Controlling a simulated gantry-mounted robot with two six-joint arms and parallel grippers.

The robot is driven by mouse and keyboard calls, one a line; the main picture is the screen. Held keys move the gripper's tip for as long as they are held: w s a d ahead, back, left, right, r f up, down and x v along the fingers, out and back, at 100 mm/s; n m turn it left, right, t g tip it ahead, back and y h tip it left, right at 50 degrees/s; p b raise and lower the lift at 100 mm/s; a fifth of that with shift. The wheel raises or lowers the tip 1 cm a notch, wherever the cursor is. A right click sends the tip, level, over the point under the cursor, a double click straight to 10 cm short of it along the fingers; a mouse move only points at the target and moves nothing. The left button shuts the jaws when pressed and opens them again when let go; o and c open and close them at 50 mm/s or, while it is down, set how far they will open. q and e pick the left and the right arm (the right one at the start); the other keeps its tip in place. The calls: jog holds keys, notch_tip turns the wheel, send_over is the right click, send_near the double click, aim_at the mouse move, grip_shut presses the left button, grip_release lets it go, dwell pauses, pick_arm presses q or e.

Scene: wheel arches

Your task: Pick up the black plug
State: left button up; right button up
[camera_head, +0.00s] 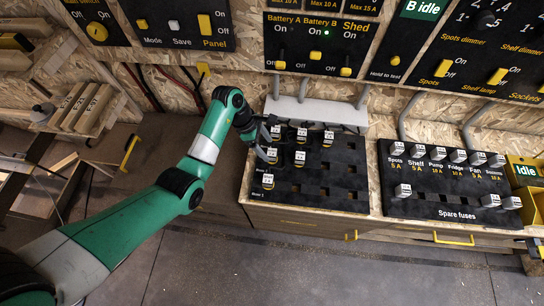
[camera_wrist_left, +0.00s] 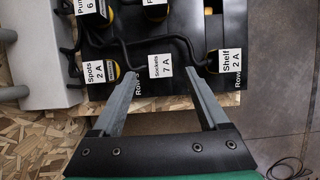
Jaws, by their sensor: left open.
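In the left wrist view a plug labelled Sockets 7 A (camera_wrist_left: 160,66) shows no yellow around its label. It looks like the black plug, though its body is mostly hidden by the label. My left gripper (camera_wrist_left: 165,80) is open, with its two grey fingers pointing at the board and this plug between and just beyond the tips. Nothing is between the fingers. In the head view my left gripper (camera_head: 268,138) is at the left edge of the black plug board (camera_head: 340,180). My right gripper is not in view.
Plugs labelled Spots 2 A (camera_wrist_left: 97,72) and Shelf 2 A (camera_wrist_left: 229,62) flank it, showing yellow. Black cables run close by. A spare fuses board (camera_head: 440,180) stands to the right. A grey duct (camera_head: 318,111) lies behind the plug board.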

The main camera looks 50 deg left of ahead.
aim_at(271, 152)
pick_arm(q)
jog(key=b+x, duration=0.2)
jog(key=x, duration=0.3)
jog(key=shift+d+b, duration=0.15)
jog(key=shift+b, duration=0.25)
grip_shut()
